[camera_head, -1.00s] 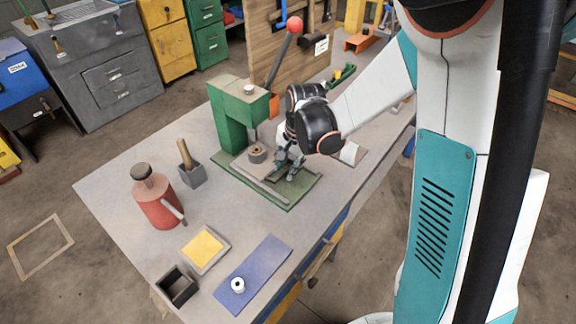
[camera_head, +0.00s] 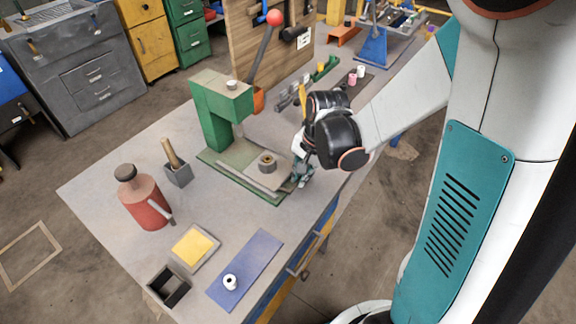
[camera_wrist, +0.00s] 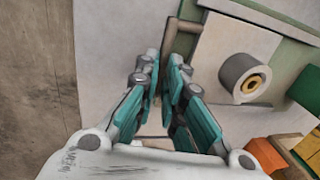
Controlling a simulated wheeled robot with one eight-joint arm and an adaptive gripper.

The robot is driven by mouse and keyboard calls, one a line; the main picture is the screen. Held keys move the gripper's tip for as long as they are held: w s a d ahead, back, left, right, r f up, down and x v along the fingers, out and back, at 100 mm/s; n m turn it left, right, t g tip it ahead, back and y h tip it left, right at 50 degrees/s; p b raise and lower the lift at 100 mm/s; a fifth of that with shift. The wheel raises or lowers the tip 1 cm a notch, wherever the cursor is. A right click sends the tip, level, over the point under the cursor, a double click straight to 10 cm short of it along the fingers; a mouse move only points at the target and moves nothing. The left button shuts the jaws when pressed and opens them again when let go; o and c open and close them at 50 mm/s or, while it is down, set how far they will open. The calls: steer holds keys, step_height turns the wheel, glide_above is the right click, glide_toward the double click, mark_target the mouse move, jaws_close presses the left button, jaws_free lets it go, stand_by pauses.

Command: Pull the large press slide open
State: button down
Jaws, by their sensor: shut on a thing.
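The green press (camera_head: 212,128) stands on the workbench, with a lever ending in a red ball. Its grey slide (camera_head: 277,175) sticks out toward the bench's front edge on the green base plate (camera_head: 213,161). A round grey die with a brass-coloured centre (camera_head: 267,161) sits on the slide, clear of the press head; the wrist view also shows this die (camera_wrist: 237,72). My gripper (camera_head: 298,181) is at the slide's outer end. In the wrist view my gripper (camera_wrist: 165,75) is closed around the slide's bar-shaped handle (camera_wrist: 179,37), partly hidden by the fingers.
A red oil can (camera_head: 147,203), a grey holder (camera_head: 179,174) with a wooden-handled tool, a yellow pad tray (camera_head: 194,247), a black box (camera_head: 169,287) and a blue mat (camera_head: 252,262) lie to the left and front. Open floor lies beyond the bench's front edge.

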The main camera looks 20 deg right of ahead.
steer(key=shift+s+d, duration=0.1)
steer(key=c, duration=1.7)
jaws_free()
steer(key=r, duration=0.4)
steer(key=s+d+r, duration=0.1)
steer(key=r, duration=0.2)
steer(key=s+r, duration=0.1)
steer(key=r, duration=0.3)
steer(key=shift+d+r, duration=0.15)
steer(key=shift+r, duration=0.2)
steer(key=s+a+r+n+t, duration=0.1)
steer(key=s+r+n, duration=0.1)
steer(key=s+n, duration=0.1)
steer(key=s+a+r+n+t, duration=0.1)
steer(key=s+r+n+t, duration=0.1)
steer(key=s+n, duration=0.1)
steer(key=s+a+r+n+t+h, duration=0.1)
steer(key=s+r+n+t, duration=0.1)
steer(key=s+n, duration=0.2)
steer(key=shift+s+a+r+n, duration=0.1)
steer(key=shift+r+n, duration=0.05)
steer(key=shift+n, duration=0.25)
